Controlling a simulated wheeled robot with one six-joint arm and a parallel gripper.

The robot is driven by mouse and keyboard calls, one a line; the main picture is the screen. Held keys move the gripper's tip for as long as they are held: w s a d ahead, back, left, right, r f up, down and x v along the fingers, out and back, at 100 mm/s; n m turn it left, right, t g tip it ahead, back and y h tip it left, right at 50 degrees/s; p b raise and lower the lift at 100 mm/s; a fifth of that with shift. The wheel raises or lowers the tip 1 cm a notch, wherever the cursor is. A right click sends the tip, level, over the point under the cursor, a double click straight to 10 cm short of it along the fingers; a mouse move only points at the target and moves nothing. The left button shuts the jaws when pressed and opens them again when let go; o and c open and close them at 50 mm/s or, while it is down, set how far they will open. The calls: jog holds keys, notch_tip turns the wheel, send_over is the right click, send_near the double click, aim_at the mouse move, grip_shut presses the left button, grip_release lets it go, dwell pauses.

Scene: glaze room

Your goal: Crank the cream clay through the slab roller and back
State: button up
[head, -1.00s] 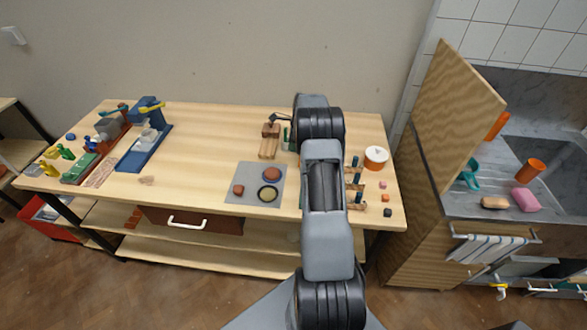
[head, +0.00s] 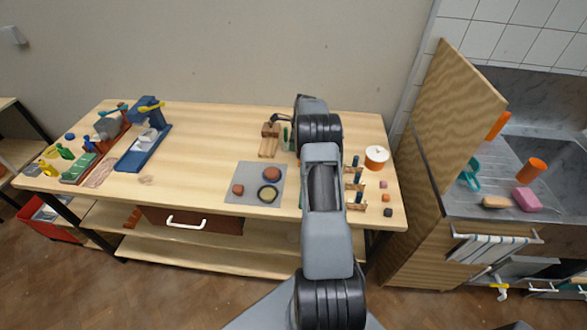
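A small wooden device (head: 270,131) with a flat wooden bed stands toward the back of the table, just left of my arm; it may be the slab roller. A dark bent bar, perhaps its crank, reaches from its top toward my arm. A cream round piece (head: 268,194) lies in a dark ring on a grey mat (head: 243,172); I cannot tell whether it is the cream clay. My arm runs up the middle of the view and hides part of the table.
A blue press-like tool (head: 146,140) and several small coloured things stand at the table's left. A white-topped orange pot (head: 376,157) and small blocks are right of my arm. A raised wooden panel (head: 455,125) separates table and sink counter. The table's middle left is clear.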

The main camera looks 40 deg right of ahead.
jog(key=shift+s+a+r, duration=0.45)
jog(key=shift+s+a, duration=0.2)
jog(key=shift+s+a+r, duration=0.4)
jog(key=shift+s+a, duration=0.25)
jog(key=shift+s+a+r+p, duration=0.3)
jog(key=shift+s+a+r, duration=0.25)
jog(key=shift+s+a, duration=0.3)
jog(key=shift+s+a, duration=0.1)
jog(key=shift+s+a, duration=0.9)
jog(key=shift+s, duration=0.05)
